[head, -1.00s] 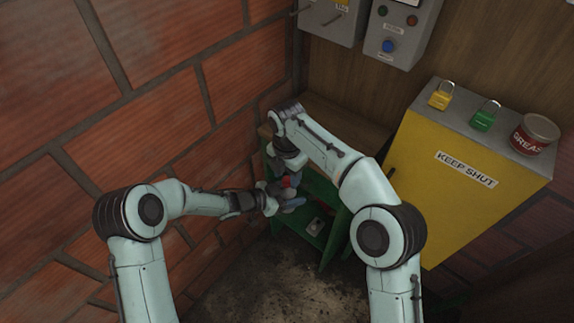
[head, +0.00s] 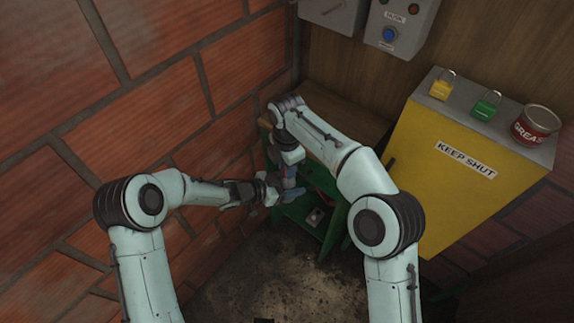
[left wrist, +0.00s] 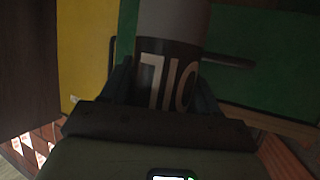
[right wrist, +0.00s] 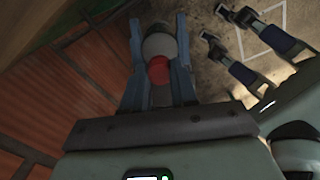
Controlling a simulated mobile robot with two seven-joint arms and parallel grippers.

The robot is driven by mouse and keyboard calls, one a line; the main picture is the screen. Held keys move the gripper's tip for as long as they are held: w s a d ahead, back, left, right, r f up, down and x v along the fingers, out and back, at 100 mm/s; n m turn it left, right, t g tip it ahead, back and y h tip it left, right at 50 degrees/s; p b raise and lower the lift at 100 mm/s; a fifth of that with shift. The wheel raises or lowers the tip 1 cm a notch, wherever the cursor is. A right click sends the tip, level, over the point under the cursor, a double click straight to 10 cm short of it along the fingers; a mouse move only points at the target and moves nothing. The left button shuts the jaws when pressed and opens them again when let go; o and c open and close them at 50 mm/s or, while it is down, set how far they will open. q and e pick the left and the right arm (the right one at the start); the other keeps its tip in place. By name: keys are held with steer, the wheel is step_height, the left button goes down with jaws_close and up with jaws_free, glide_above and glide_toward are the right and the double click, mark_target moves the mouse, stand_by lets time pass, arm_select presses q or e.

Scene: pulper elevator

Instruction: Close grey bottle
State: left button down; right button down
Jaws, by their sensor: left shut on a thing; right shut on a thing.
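The grey bottle shows in the left wrist view as a grey body (left wrist: 178,22) with a dark band lettered OIL. My left gripper (head: 268,188) is shut around this band, with one finger on each side. In the right wrist view, the red cap (right wrist: 159,71) sits between my right fingers, with a rounded grey part (right wrist: 158,45) of the bottle just beyond it. My right gripper (head: 290,190) comes down from above beside the left one and is shut at the cap. In the head view, the grippers largely hide the bottle. The cap's seating is unclear.
A green shelf unit (head: 330,240) stands just behind the grippers, under a wooden top (head: 345,118). A brick wall (head: 150,90) is close on the left. A yellow cabinet (head: 450,195) on the right carries two padlocks and a grease tin (head: 536,125).

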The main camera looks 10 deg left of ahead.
steer(key=m, duration=2.7)
steer(key=c, duration=0.9)
jaws_free()
